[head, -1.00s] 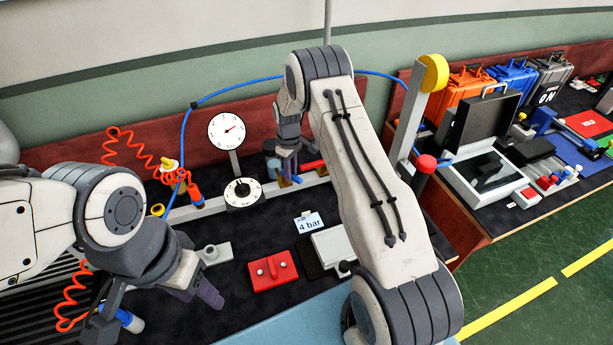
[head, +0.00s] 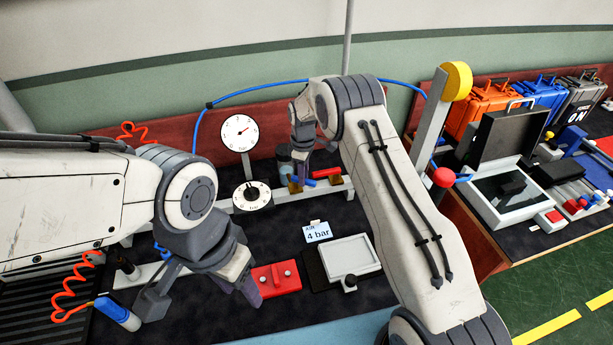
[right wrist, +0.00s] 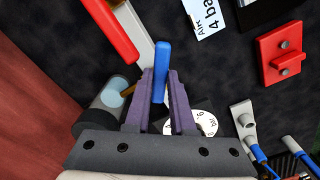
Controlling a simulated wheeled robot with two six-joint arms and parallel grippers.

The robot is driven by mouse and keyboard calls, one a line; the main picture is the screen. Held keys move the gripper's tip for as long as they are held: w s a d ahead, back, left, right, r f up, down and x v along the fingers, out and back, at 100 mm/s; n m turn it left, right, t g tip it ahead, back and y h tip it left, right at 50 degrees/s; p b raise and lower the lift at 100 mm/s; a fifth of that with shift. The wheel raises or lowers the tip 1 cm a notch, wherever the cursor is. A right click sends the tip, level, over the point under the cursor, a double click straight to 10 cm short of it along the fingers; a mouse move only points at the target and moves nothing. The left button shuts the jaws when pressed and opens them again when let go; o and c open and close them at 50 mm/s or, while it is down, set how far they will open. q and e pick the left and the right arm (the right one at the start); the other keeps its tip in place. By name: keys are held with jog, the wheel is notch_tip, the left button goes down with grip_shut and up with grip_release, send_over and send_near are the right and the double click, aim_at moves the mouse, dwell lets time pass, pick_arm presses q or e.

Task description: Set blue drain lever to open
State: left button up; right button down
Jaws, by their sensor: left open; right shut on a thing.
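The blue drain lever (right wrist: 162,62) stands between the purple fingers of my right gripper (right wrist: 160,100) in the right wrist view. My right gripper is shut on it, and its handle end sticks out past the fingertips. In the head view, my right gripper (head: 298,178) is at the pipe rail at the back of the bench, where its wrist and fingers hide most of the blue lever. My left gripper (head: 245,287) is open, low over the bench beside the red block, pointing down, with its fingers partly hidden by its own wrist.
A red lever (head: 326,172) sits right beside the blue one. A dial gauge (head: 240,132) and a round knob dial (head: 251,196) stand left of it. A red block (head: 277,276), a "4 bar" card (head: 317,232) and a grey tray (head: 350,256) lie in front.

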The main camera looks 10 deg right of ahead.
jog(key=c, duration=0.8)
grip_release()
jog(key=shift+o, duration=0.2)
notch_tip(320, 180, up, 11)
jog(key=b, duration=0.2)
jog(key=shift+f, duration=0.2)
